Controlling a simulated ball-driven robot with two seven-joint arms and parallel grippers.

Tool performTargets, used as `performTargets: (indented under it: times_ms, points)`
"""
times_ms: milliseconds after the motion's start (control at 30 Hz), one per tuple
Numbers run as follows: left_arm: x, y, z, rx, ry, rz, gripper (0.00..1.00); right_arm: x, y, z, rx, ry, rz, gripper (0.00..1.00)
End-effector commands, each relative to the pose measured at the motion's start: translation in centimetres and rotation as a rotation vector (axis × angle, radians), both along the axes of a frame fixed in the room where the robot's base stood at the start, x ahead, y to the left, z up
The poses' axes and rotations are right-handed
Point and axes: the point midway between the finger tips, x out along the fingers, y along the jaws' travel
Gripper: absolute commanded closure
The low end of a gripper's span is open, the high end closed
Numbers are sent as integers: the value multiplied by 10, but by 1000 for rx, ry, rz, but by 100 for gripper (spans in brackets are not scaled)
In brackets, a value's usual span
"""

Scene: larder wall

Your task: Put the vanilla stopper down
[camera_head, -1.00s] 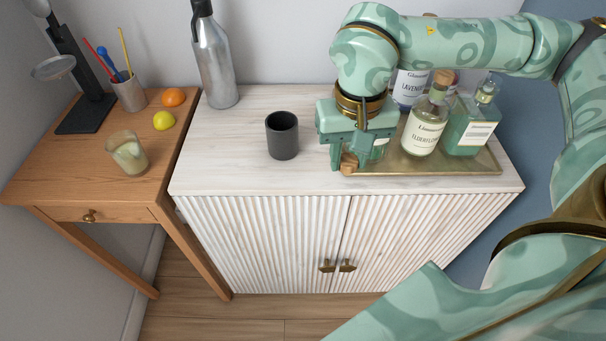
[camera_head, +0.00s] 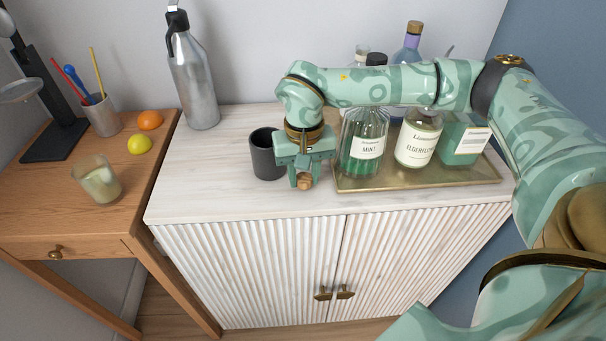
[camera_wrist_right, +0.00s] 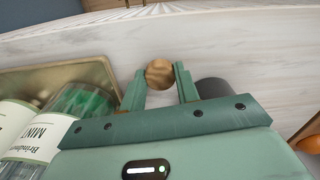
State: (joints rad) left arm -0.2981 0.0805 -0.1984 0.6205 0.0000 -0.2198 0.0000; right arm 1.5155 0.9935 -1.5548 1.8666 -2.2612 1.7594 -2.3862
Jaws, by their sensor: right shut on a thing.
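The vanilla stopper (camera_head: 305,182) is a small round brown wooden or cork piece. My right gripper (camera_head: 303,178) is shut on it, pointing down over the front part of the white cabinet top (camera_head: 215,190), between the dark cup and the brass tray. In the right wrist view the stopper (camera_wrist_right: 160,73) sits between the two green fingertips (camera_wrist_right: 158,85), with the pale cabinet top behind it. I cannot tell whether it touches the surface. No bottle label reading vanilla is visible. My left gripper is not in view.
The dark cup (camera_head: 264,158) stands just left of the gripper. The brass tray (camera_head: 420,181) on the right holds a mint bottle (camera_head: 363,150), an elderflower bottle (camera_head: 417,142) and others, partly hidden by my arm. A steel bottle (camera_head: 195,85) stands at back left. Cabinet top's front left is clear.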

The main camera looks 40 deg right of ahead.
Motion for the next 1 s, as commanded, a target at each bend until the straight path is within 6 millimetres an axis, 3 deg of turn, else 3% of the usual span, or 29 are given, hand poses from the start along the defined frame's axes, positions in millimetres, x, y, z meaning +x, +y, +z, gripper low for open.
performTargets:
  times_ms: [267,300,367,700,1000]
  points:
    - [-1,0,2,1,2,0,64,0,0,-2,0,0,-1,90]
    - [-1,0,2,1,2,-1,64,0,0,-1,0,-1,-1,58]
    - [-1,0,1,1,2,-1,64,0,0,-1,0,-1,-1,47]
    - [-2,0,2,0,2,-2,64,0,0,5,0,-2,0,47]
    - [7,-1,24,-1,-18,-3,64,0,0,72,0,-8,0,47]
